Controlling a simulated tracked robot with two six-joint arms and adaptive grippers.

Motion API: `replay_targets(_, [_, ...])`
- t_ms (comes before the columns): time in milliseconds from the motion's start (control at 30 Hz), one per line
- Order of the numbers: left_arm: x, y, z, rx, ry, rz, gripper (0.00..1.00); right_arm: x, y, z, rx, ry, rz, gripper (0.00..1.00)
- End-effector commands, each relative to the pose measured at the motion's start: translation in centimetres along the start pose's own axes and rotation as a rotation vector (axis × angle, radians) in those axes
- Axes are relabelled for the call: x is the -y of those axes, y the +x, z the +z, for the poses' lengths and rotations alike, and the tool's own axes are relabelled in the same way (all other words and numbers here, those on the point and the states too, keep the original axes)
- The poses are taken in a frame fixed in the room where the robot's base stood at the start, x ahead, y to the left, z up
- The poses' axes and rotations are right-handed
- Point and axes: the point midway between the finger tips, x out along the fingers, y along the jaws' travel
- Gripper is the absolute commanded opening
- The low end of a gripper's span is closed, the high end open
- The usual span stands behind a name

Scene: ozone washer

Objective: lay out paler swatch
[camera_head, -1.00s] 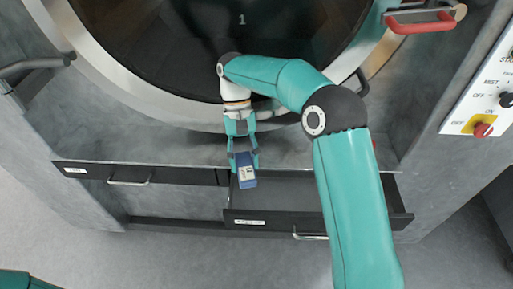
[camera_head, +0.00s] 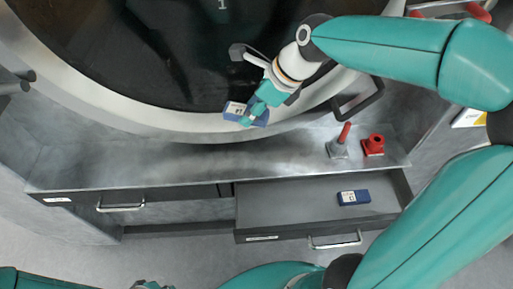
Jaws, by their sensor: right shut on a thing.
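My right gripper (camera_head: 250,118) is shut on a blue swatch block (camera_head: 233,110) with a white label. It holds the block in front of the drum door's lower rim, above the ledge. A second blue block (camera_head: 353,197) with a white label lies in the open right drawer (camera_head: 290,208). I cannot tell which block is paler. At the bottom edge a small dark part, perhaps my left gripper (camera_head: 150,285), is mostly cut off, and its jaws cannot be read.
On the right of the metal ledge (camera_head: 190,165) stand a red-handled stamp-like tool (camera_head: 340,142) and a red piece (camera_head: 373,145). The ledge's left and middle are clear. The left drawer (camera_head: 125,200) is shut. A door handle (camera_head: 358,100) juts out near the drum rim.

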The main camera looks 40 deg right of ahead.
Motion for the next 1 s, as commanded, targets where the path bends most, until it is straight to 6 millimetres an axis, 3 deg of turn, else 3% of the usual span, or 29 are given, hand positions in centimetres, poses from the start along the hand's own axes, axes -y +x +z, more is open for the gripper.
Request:
replay_targets(167, [0.1, 0.2, 0.0, 0.001, 0.0, 0.0, 0.0, 0.0, 1.4, -1.6, -0.004, 0.039, -0.016, 0.08])
replay_targets(600, [0.7, 2.0, 0.0, 0.0, 0.0, 0.0, 0.0, 0.1, 11.0, -7.7, -0.006, 0.049, -0.021, 0.08])
replay_targets(1000, [1.2, 3.3, 0.0, 0.0, 0.0, 0.0, 0.0, 0.1, 14.5, -9.8, -0.005, 0.048, -0.022, 0.08])
